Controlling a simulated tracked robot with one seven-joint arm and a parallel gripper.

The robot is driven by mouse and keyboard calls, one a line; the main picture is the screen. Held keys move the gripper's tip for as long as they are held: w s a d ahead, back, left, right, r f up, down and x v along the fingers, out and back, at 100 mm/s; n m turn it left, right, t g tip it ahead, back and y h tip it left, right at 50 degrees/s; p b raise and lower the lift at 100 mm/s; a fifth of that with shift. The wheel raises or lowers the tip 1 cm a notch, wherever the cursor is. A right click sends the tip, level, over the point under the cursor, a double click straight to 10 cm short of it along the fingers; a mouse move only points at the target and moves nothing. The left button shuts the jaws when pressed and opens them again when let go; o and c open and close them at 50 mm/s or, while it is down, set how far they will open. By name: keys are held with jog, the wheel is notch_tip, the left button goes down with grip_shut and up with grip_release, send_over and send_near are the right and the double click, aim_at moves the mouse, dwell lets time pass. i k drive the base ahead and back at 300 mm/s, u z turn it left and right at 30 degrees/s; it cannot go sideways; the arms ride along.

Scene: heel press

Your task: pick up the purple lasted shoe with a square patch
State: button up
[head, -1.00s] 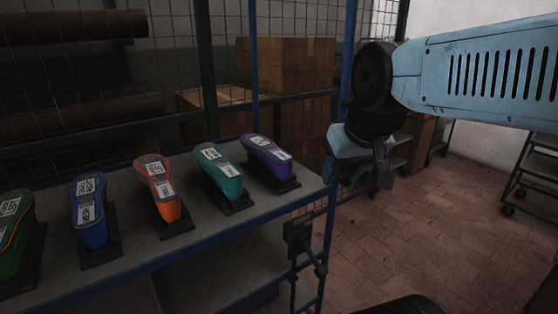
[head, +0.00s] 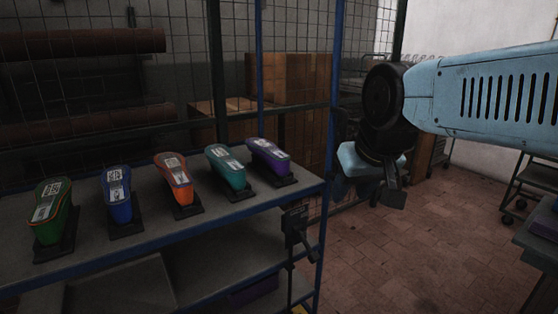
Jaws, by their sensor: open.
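The purple lasted shoe (head: 271,158) stands on a dark base at the right end of a row of shoes on the grey shelf (head: 245,222). White labels show on its top; the shape of any patch is too small to tell. My gripper (head: 392,196) hangs to the right of the shelf, apart from the purple shoe and past the blue post. It is open, and nothing shows between its dark fingers.
Teal (head: 229,168), orange (head: 178,181), blue (head: 118,195) and green (head: 51,215) shoes stand left of the purple one. A blue post (head: 329,150) rises at the shelf's right end. Cartons (head: 290,95) and wire mesh stand behind. The tiled floor (head: 400,255) is open at right.

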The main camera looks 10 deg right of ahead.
aim_at(277, 162)
jog(key=u, duration=0.2)
jog(key=i, duration=0.85)
jog(key=z, duration=0.1)
